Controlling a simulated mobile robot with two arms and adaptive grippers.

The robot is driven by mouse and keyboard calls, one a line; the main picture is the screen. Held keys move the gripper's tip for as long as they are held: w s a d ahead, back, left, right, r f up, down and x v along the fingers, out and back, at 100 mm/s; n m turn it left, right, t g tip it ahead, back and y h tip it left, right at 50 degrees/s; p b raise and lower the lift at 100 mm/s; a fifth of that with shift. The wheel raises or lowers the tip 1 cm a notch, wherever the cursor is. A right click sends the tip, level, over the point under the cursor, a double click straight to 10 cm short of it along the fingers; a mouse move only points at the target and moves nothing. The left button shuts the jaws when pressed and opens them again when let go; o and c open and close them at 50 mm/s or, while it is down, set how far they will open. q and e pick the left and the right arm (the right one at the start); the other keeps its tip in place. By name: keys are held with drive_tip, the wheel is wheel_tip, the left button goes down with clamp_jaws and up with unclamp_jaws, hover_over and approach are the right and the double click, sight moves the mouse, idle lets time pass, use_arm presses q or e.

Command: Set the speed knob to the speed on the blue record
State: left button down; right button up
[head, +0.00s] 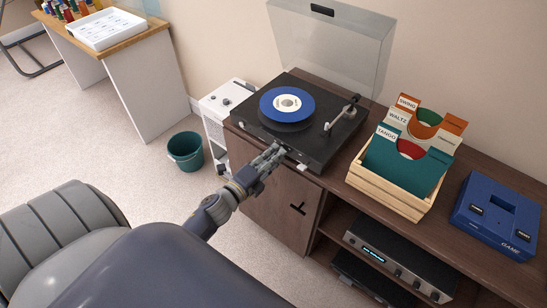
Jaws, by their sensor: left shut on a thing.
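The blue record (271,95) lies on the platter of the black turntable (256,122), whose clear lid (345,50) is up. The record has a pale centre label, too small to read. My left gripper (280,153) is at the turntable's front edge, with its fingers shut on the speed knob. The fingers hide the knob, so its setting cannot be read. The tonearm (340,118) is at the right of the platter, clear of the record. My right gripper is out of view.
A wooden crate (385,198) of record sleeves and a blue game console (497,216) stand to the right on the cabinet. A silver amplifier (400,262) is on the shelf below. A green bin (185,152) stands on the floor at left.

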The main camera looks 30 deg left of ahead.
use_arm(q)
drive_tip(key=shift+m, duration=0.7)
drive_tip(key=c, duration=1.4)
unclamp_jaws()
drive_tip(key=shift+c, duration=0.2)
drive_tip(key=s, duration=1.2)
drive_tip(key=shift+a+r, duration=0.3)
drive_tip(key=shift+a, duration=0.1)
drive_tip(key=shift+f, duration=0.1)
